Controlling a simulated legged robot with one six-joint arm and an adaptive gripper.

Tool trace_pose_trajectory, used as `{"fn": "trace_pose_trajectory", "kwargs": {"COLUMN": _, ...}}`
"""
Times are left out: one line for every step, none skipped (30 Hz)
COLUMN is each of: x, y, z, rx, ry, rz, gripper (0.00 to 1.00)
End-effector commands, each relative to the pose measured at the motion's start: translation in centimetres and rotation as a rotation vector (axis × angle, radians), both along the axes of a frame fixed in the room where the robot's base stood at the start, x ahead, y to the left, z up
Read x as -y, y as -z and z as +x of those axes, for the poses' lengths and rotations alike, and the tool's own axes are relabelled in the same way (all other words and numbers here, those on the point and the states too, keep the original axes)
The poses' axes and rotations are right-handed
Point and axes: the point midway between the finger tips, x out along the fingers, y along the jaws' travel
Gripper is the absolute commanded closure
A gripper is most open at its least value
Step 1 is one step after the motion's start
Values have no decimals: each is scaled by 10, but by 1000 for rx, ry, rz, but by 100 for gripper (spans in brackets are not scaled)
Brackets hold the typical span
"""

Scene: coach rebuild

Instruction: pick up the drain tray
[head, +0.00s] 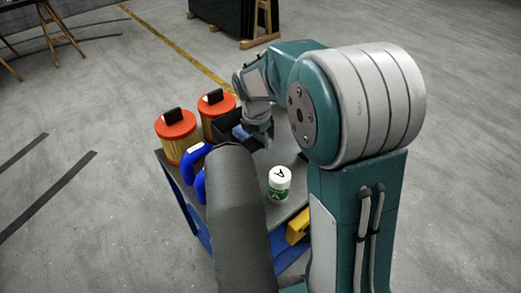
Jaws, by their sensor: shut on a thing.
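The drain tray (228,124) looks like a dark, open, box-shaped tray over the far part of the cart top, partly hidden by my arm. My gripper (262,130) reaches down at the tray's right side and is shut on it. The fingertips are small and partly hidden, so the exact grip point is unclear. A small light-blue patch shows beside the tray. I cannot tell whether the tray touches the cart top.
The grey-topped cart (298,190) also holds two orange-capped filters (177,140), blue curved hoses (199,165), a white-and-green canister (279,184) and a yellow item (298,228) at its lower right. Black panels on a wooden stand (238,18) are at the back. Surrounding floor is mostly clear.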

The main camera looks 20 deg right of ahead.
Motion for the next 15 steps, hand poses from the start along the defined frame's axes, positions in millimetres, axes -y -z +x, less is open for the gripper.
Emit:
{"fn": "trace_pose_trajectory", "kwargs": {"x": 0, "y": -12, "z": 1, "rx": 6, "ry": 0, "rz": 1, "gripper": 99}}
{"fn": "trace_pose_trajectory", "kwargs": {"x": 0, "y": -18, "z": 1, "rx": 6, "ry": -1, "rz": 1, "gripper": 99}}
{"fn": "trace_pose_trajectory", "kwargs": {"x": 0, "y": -26, "z": 1, "rx": 7, "ry": -1, "rz": 0, "gripper": 99}}
{"fn": "trace_pose_trajectory", "kwargs": {"x": 0, "y": -33, "z": 1, "rx": 8, "ry": -1, "rz": 0, "gripper": 99}}
{"fn": "trace_pose_trajectory", "kwargs": {"x": 0, "y": -38, "z": 1, "rx": 6, "ry": -1, "rz": 1, "gripper": 99}}
{"fn": "trace_pose_trajectory", "kwargs": {"x": 0, "y": -46, "z": 1, "rx": 7, "ry": 0, "rz": 0, "gripper": 99}}
{"fn": "trace_pose_trajectory", "kwargs": {"x": 0, "y": -52, "z": 1, "rx": 7, "ry": 0, "rz": 0, "gripper": 99}}
{"fn": "trace_pose_trajectory", "kwargs": {"x": 0, "y": -57, "z": 1, "rx": 6, "ry": 0, "rz": -1, "gripper": 99}}
{"fn": "trace_pose_trajectory", "kwargs": {"x": 0, "y": -64, "z": 1, "rx": 6, "ry": -1, "rz": -1, "gripper": 99}}
{"fn": "trace_pose_trajectory", "kwargs": {"x": 0, "y": -68, "z": 1, "rx": 6, "ry": -1, "rz": -1, "gripper": 99}}
{"fn": "trace_pose_trajectory", "kwargs": {"x": 0, "y": -72, "z": 1, "rx": 4, "ry": -1, "rz": 0, "gripper": 99}}
{"fn": "trace_pose_trajectory", "kwargs": {"x": 0, "y": -77, "z": 1, "rx": 4, "ry": -2, "rz": 0, "gripper": 99}}
{"fn": "trace_pose_trajectory", "kwargs": {"x": 0, "y": -80, "z": 1, "rx": 3, "ry": -1, "rz": -1, "gripper": 99}}
{"fn": "trace_pose_trajectory", "kwargs": {"x": 0, "y": -83, "z": 1, "rx": 3, "ry": -1, "rz": -1, "gripper": 99}}
{"fn": "trace_pose_trajectory", "kwargs": {"x": 0, "y": -86, "z": 1, "rx": 3, "ry": -1, "rz": -1, "gripper": 99}}
